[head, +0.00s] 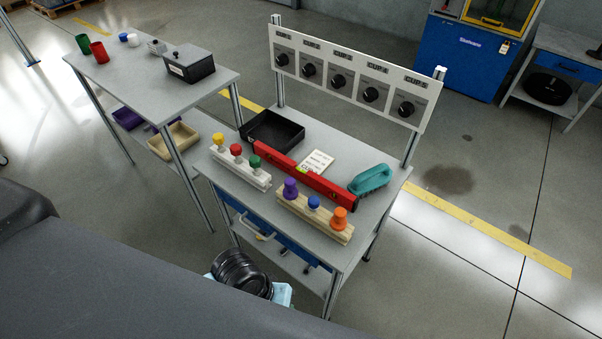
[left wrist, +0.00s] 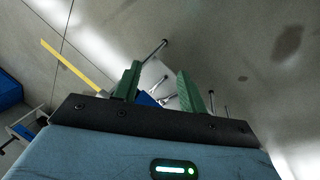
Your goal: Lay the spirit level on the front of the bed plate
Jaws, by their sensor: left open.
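The spirit level is a long red bar (head: 326,187) with a yellow-green vial. It lies diagonally across the grey workbench top (head: 227,178), behind two peg blocks, in the head view. My left gripper (left wrist: 159,70) shows in the left wrist view with two green fingers apart and nothing between them. Beyond them are floor, metal legs and a bit of blue. A black, round arm part with light blue shows low in the head view, in front of the bench; no fingers are visible there. My right gripper is not in view. I cannot identify the bed plate.
A white block (head: 241,170) and a wooden block (head: 315,223) hold coloured knobs. A black tray (head: 272,131), white card (head: 317,161) and teal brush (head: 370,179) share the bench. A dial panel (head: 345,75) stands behind. A second table (head: 140,75) is left.

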